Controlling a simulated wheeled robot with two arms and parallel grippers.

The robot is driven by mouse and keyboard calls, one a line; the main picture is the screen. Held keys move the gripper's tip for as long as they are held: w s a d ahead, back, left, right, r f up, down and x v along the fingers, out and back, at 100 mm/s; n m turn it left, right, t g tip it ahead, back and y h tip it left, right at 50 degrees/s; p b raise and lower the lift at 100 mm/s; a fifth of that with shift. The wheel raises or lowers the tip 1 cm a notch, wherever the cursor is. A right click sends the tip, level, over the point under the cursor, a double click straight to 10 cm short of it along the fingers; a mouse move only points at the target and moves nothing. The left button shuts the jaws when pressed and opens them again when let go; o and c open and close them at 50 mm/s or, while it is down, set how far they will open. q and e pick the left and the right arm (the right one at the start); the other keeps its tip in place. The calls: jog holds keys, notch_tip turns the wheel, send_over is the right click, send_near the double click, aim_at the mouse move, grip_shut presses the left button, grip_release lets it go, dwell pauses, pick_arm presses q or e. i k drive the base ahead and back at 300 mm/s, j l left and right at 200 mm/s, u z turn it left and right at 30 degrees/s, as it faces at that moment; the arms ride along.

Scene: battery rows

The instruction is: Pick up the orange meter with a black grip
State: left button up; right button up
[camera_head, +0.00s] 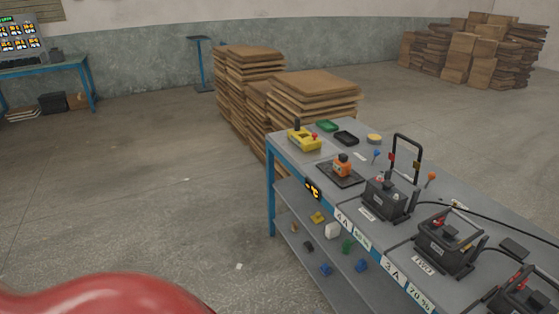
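The orange meter (342,168) stands on a dark square mat (326,176) near the far end of the grey table (320,152). A small dark part, likely its grip, shows on its top, too small to make out clearly. Neither of my grippers is in view, and nothing touches the meter. A red rounded surface at the bottom left edge appears to be part of my own body.
A yellow device (304,140) with a red knob sits behind the meter. Black batteries (388,198) with handles and cables line the table to the right. A lower shelf (295,200) holds small coloured items. Stacked boards (315,92) stand behind. Floor at left is clear.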

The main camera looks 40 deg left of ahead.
aim_at(341, 167)
jog(key=u, duration=0.9)
jog(key=i+j+z, duration=0.15)
jog(key=i+j, duration=0.3)
jog(key=i, duration=0.05)
